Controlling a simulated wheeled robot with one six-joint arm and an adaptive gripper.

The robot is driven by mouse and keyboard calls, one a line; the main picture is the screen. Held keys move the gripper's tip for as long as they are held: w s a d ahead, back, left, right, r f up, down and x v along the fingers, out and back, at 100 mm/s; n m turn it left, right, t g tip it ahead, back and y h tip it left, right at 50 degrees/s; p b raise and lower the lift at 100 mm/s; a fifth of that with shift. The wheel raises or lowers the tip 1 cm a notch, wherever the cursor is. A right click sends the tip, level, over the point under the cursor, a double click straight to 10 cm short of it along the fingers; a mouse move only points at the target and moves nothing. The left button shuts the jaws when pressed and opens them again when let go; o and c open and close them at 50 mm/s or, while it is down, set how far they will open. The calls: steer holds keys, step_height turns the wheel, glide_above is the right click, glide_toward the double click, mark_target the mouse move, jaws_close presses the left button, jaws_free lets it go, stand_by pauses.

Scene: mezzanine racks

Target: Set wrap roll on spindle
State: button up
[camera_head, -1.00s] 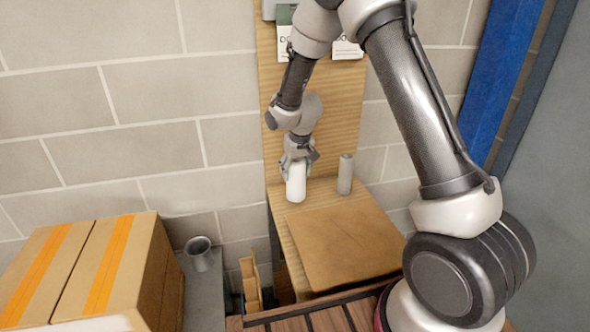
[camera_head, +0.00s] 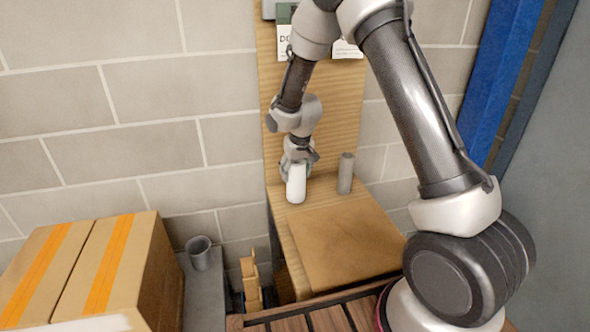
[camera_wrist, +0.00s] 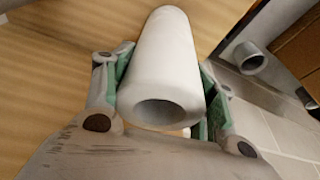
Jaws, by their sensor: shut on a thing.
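The white wrap roll (camera_head: 296,184) is in my gripper (camera_head: 298,160) over the back left of the small wooden bench. In the wrist view the roll (camera_wrist: 170,60) shows a hollow end facing the camera, with the green-padded fingers (camera_wrist: 160,97) shut on both its sides. A grey upright cylinder (camera_head: 346,173), which looks like the spindle, stands on the bench to the right of the roll, apart from it. I cannot tell whether the roll's lower end touches the bench.
A flat brown board or box (camera_head: 343,245) covers the front of the bench (camera_head: 282,222). Taped cartons (camera_head: 85,265) stand at left, beside a grey cup (camera_head: 199,252) on a grey ledge. A wooden back panel (camera_head: 345,105) and block wall rise behind.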

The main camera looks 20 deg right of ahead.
steer(key=shift+f, duration=0.15)
steer(key=o, duration=0.7)
steer(key=shift+v, duration=5.45)
steer(key=shift+s, duration=0.1)
